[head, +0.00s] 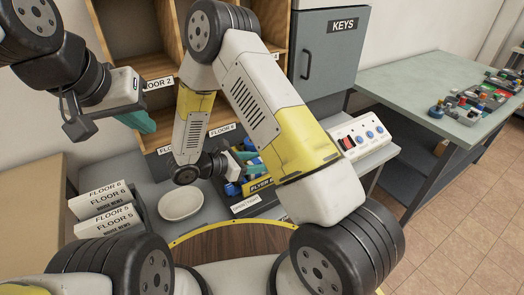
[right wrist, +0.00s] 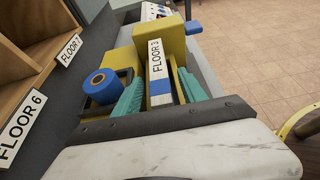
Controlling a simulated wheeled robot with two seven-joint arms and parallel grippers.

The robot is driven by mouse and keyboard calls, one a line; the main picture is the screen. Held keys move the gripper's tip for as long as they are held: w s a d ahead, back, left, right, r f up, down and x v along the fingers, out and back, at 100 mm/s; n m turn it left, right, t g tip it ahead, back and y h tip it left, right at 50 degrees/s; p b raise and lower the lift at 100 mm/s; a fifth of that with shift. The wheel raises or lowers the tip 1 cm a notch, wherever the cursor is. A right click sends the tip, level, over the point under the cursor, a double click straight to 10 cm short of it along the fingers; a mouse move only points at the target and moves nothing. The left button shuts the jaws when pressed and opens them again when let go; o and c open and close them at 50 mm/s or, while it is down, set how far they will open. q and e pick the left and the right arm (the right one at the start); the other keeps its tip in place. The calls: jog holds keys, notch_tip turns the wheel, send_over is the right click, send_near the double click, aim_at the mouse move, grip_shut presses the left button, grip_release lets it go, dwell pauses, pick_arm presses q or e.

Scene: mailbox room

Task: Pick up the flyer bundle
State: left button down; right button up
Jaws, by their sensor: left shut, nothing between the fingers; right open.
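My right gripper (right wrist: 160,92) is open in the right wrist view, its teal fingers on either side of a narrow upright item with a white floor label (right wrist: 156,58) and a blue-and-white lower part. This item looks like the flyer bundle; whether the fingers touch it I cannot tell. My left gripper (head: 138,121) is shut and empty in front of the wooden shelves at the upper left.
A blue roll (right wrist: 100,84) and yellow blocks (right wrist: 125,65) crowd the labelled item. A white oval dish (head: 181,203) and stacked floor-labelled bundles (head: 106,208) lie left on the counter. A white switch box (head: 358,137) stands right, near the grey KEYS cabinet (head: 328,60).

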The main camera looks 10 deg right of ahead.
jog(key=shift+x, duration=0.75)
grip_shut()
